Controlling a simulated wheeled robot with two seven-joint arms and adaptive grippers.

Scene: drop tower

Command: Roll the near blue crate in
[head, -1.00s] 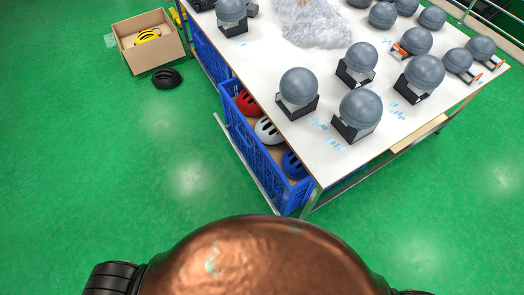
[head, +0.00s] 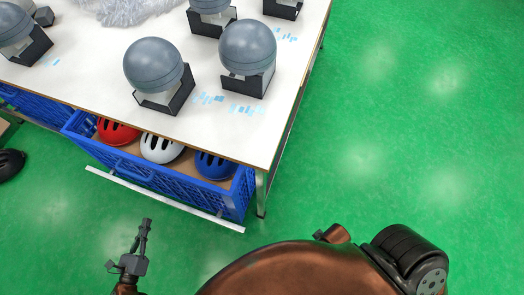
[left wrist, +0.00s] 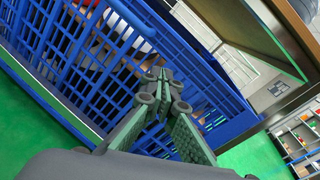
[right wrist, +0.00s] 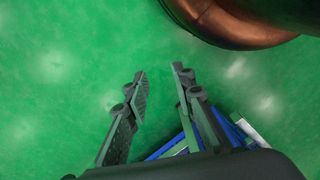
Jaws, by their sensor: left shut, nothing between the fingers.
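The near blue crate (head: 160,178) sticks out from under the table's long side, with red (head: 117,131), white (head: 161,147) and blue (head: 214,165) helmets inside. My left gripper (head: 143,224) is shut and empty, over the floor in front of the crate. In the left wrist view, the shut fingertips (left wrist: 163,76) point at the crate's slatted wall (left wrist: 85,58); I cannot tell whether they touch it. My right gripper (right wrist: 159,73) is open and empty over green floor in the right wrist view. It is not visible in the head view.
A pale rail (head: 160,200) runs along the floor in front of the crate. The white table (head: 110,75) carries several grey domes on dark stands. A table leg (head: 261,195) stands just right of the crate. A second blue crate (head: 30,105) is at left. Floor at right is clear.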

